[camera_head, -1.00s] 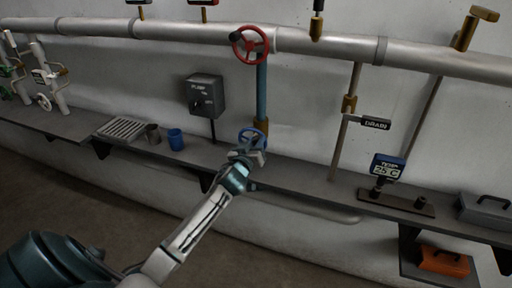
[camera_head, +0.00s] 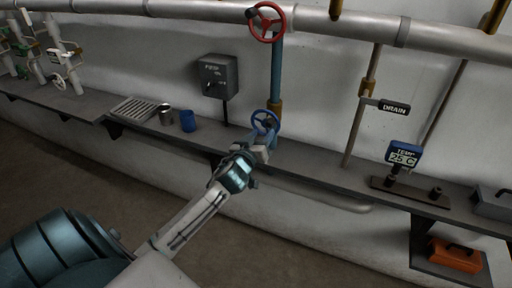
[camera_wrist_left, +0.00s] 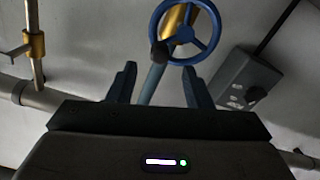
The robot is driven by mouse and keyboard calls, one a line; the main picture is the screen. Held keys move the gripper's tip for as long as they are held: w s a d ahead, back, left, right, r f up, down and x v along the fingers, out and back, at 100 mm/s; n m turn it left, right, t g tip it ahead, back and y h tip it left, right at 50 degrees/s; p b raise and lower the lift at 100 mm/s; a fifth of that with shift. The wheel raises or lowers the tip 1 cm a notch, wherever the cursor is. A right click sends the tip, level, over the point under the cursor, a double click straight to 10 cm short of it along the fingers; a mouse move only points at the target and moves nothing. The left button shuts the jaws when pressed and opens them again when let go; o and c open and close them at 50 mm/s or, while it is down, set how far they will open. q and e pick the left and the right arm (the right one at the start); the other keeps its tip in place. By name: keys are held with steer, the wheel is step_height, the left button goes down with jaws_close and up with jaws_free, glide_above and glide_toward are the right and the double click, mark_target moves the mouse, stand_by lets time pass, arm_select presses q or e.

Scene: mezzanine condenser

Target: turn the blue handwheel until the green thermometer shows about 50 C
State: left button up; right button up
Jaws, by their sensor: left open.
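The blue handwheel (camera_head: 265,122) is on a blue vertical pipe above the shelf. My left gripper (camera_head: 262,140) is just in front of and below it, open. In the left wrist view the wheel (camera_wrist_left: 208,36) is beyond the fingertips of my open left gripper (camera_wrist_left: 158,78), with a dark knob at its lower left. Nothing is between the fingers; whether they touch the wheel is hard to tell. A blue-framed TEMP display (camera_head: 404,154) reads 25 C. No clearly green thermometer is readable; a small sign (camera_head: 55,55) at far left is too small to read. My right gripper is not visible.
A red handwheel (camera_head: 266,22) is higher on the same pipe. A grey pump box (camera_head: 218,76) is left of it. A blue cup (camera_head: 188,121) and a metal cup (camera_head: 166,115) stand on the shelf. A DRAIN sign (camera_head: 394,107) and an orange box (camera_head: 455,256) are at right.

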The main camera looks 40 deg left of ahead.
arm_select(q)
steer(key=shift+b+v, duration=0.55)
steer(key=shift+v, duration=1.6)
steer(key=s+a+f+m+g, duration=0.1)
steer(key=s+a+f+g, duration=0.2)
steer(key=f, duration=1.4)
steer(key=s+f+m+g, duration=0.1)
steer(key=s+f+g, duration=0.25)
steer(key=f, duration=1.45)
steer(key=s+d+f+m+g+h, duration=0.1)
steer(key=s+f+g, duration=0.1)
steer(key=s+f, duration=0.65)
steer(key=s+d+f+m+g, duration=0.1)
steer(key=s+d+f+g, duration=0.15)
steer(key=s+f, duration=0.6)
steer(key=s+d+f+g, duration=0.1)
steer(key=s+d+f, duration=0.2)
steer(key=s+f, duration=0.2)
steer(key=s+d+f+m+g+h, duration=0.1)
steer(key=s+f, duration=0.5)
steer(key=s, duration=0.6)
steer(key=s+d+f+m+g+h, duration=0.1)
steer(key=s+d+f+g, duration=0.2)
steer(key=s, duration=0.6)
step_height(320, 180, down, 3)
steer(key=shift+d+r, duration=0.1)
steer(key=shift+d, duration=0.85)
